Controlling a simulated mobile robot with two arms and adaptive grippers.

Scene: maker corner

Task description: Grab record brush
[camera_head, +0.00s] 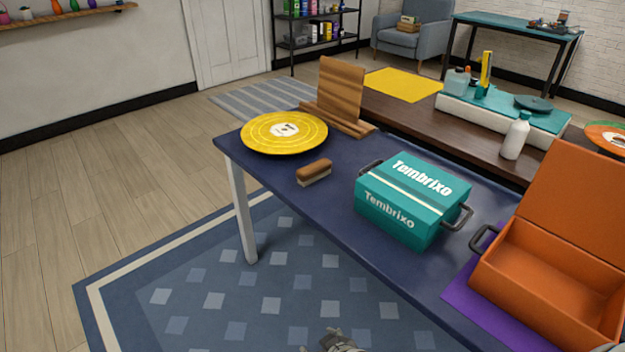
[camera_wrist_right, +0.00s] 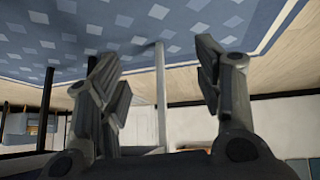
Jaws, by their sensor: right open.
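The record brush (camera_head: 314,172), with a brown top and a paler underside, lies on the dark blue table near its left edge. It is just in front of the yellow record and left of the teal box. The brush is not visible there.
On the dark blue table (camera_head: 262,178) are a yellow record (camera_head: 284,132), a wooden stand (camera_head: 340,95), a teal Tembrixo box (camera_head: 400,222) and an open orange case (camera_head: 545,270). A table leg (camera_head: 243,215) stands on the blue rug (camera_head: 190,290). Bare table surrounds the brush.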

